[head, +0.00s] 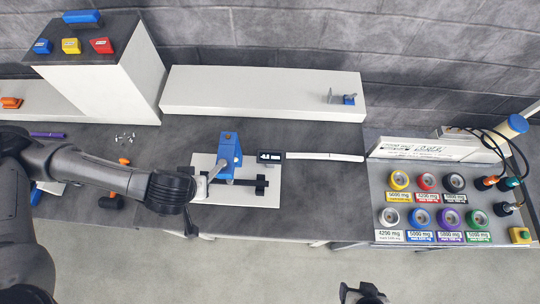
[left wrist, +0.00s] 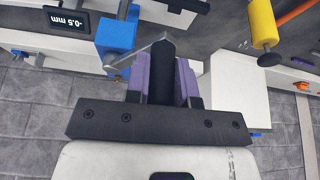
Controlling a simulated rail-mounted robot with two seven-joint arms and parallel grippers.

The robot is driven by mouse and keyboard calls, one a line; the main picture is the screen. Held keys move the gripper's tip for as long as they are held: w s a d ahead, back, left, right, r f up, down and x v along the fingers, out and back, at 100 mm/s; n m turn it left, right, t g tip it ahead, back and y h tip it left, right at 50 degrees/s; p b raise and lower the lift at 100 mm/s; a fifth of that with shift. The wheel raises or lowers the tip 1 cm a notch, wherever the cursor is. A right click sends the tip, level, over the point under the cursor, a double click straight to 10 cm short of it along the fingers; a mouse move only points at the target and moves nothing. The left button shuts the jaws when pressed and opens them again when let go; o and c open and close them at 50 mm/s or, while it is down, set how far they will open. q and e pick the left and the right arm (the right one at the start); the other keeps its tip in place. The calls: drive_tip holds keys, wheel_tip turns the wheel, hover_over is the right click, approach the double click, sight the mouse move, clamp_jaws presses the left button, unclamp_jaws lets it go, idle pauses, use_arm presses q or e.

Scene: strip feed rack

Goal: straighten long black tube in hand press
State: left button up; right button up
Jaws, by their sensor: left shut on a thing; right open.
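The hand press (head: 229,150) is blue and stands on a white base plate (head: 232,198). A black bar shape (head: 245,182) lies across the plate under the press; I cannot tell the tube from its supports there. My left gripper (head: 190,212) is at the plate's left end. In the left wrist view its purple fingers (left wrist: 165,80) are shut on a black handle (left wrist: 162,62), which meets the press's grey lever (left wrist: 147,50). The blue press body (left wrist: 118,38) is beside it. My right gripper (head: 362,293) is open and empty, low in the picture, away from the table.
A small display (head: 270,156) stands behind the plate; in the left wrist view it reads -0.5 mm (left wrist: 67,22). A white strip (head: 325,156) lies right of it. A panel with several labelled coloured rolls (head: 425,205) is at the right. A long white box (head: 262,95) stands behind.

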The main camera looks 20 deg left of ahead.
use_arm(q)
drive_tip(key=d+n, duration=0.1)
drive_tip(key=n, duration=0.1)
drive_tip(key=d+n+y, duration=0.1)
drive_tip(key=shift+s+d, duration=0.25)
drive_tip(key=shift+d, duration=0.05)
